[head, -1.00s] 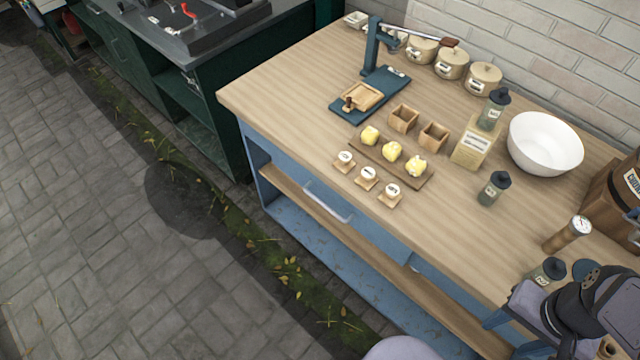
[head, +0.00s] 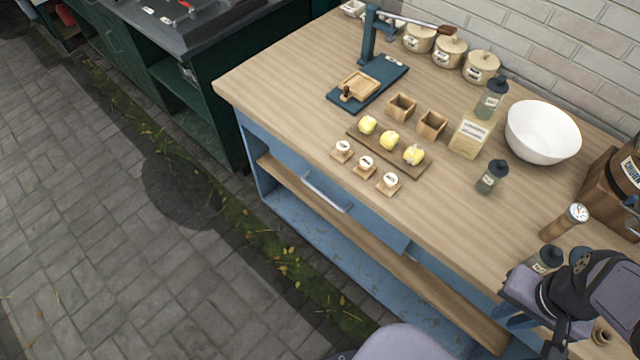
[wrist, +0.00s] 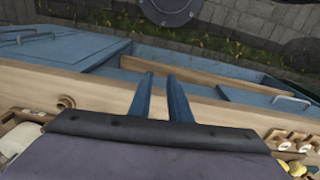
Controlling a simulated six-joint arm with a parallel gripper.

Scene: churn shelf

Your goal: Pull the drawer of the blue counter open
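The blue counter has a pale wooden top (head: 290,90) and a lower wooden shelf board. Its blue drawer front (head: 365,222) sits under the top's front edge and looks closed. A pale bar handle (head: 327,193) is on it. In the wrist view a handle (wrist: 292,98) shows at the right. My gripper (wrist: 161,78) has two blue fingers with a gap between them, and nothing shows in the gap. The fingers reach past the counter's front edge, well away from that handle. In the head view my gripper is at the lower right, its fingertips partly hidden.
Butter pieces on a board (head: 356,134), small labelled pots, dark-capped jars (head: 492,177), a white bowl (head: 542,132) and a blue press stand (head: 368,88) are on the top. A dark green counter (head: 120,50) stands left. The paved floor in front is largely open.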

